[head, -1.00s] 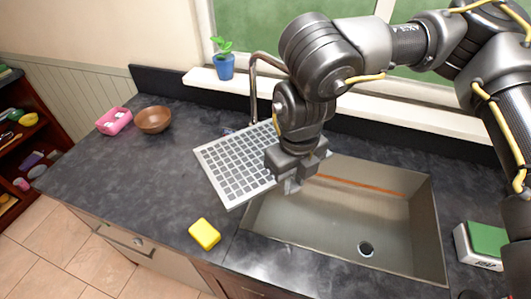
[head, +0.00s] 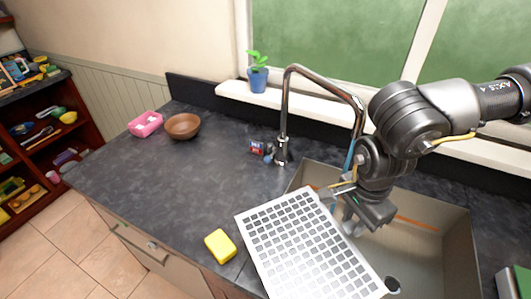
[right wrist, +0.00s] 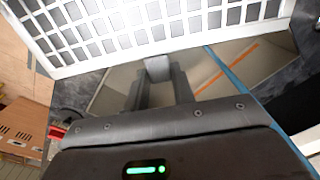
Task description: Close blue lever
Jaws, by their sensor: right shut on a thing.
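A small red and blue piece (head: 261,149) stands on the counter just left of the faucet (head: 285,130). Its blue part looks like the lever, but it is too small to tell its position. A thin blue streak like running water shows below the spout. My right gripper (head: 349,222) is over the sink, right of the faucet. It is shut on the edge of a white grid rack (head: 290,235), which appears raised and tilted. In the right wrist view the fingers (right wrist: 156,82) meet the rack's edge (right wrist: 110,55). My left gripper is not in view.
The sink (head: 440,240) lies under the right arm. A yellow sponge (head: 220,246) lies near the counter's front edge. A brown bowl (head: 183,126), a pink box (head: 146,124) and a potted plant (head: 258,75) stand farther back. The counter's left middle is clear.

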